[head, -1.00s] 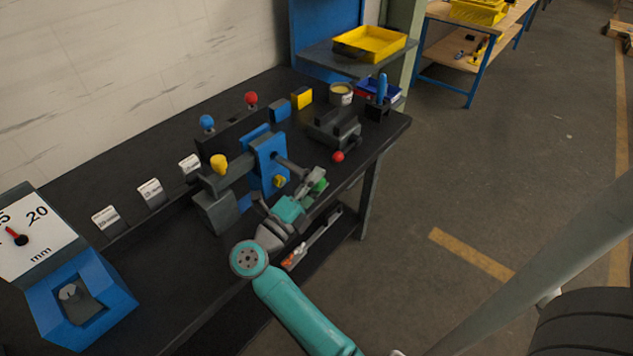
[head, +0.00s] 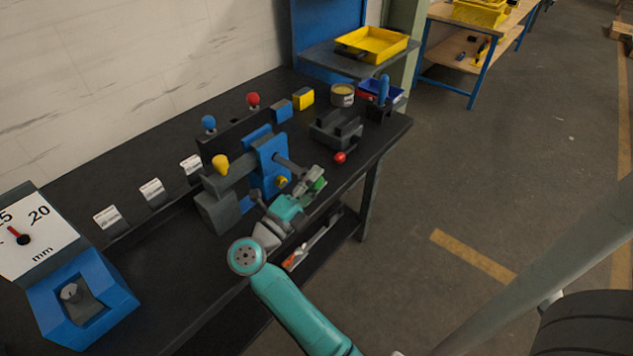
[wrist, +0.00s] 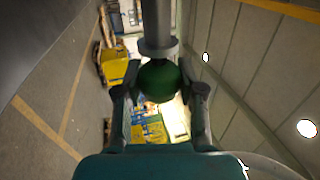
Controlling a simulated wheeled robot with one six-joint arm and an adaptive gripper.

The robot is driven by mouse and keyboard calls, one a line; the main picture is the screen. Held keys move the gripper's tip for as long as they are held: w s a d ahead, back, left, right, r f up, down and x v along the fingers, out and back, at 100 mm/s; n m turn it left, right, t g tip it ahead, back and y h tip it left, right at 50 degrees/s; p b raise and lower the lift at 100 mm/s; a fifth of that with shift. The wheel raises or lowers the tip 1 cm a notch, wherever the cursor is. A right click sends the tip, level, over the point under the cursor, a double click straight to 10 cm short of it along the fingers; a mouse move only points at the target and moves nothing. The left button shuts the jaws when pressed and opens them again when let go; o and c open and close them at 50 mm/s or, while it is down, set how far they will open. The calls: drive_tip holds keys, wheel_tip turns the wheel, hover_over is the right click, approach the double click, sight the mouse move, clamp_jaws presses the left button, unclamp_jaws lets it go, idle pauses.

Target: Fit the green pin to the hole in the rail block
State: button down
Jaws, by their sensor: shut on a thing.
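My gripper (head: 313,182) is shut on the green pin's round knob (wrist: 161,80). The knob sits between the two fingers in the wrist view, with a thick grey collar and shaft (wrist: 159,25) running up from it. In the head view only a bit of green (head: 319,185) shows at the fingers. A grey rod (head: 290,164), seemingly the pin's shaft, runs up-left from the gripper to the blue upright (head: 269,158) of the grey rail block (head: 219,211). I cannot tell whether its tip is inside a hole; the contact is too small to see.
Yellow (head: 221,164), blue (head: 208,123) and red (head: 253,99) knobs stand around the block. A dark ridged fixture (head: 336,132) and a red ball (head: 340,158) lie to the right. A dial gauge (head: 27,236) stands left.

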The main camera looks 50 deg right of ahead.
sight(300, 170)
drive_tip(key=shift+w+a, duration=0.1)
drive_tip(key=shift+w, duration=2.35)
drive_tip(key=shift+s, duration=0.2)
drive_tip(key=shift+s, duration=2.45)
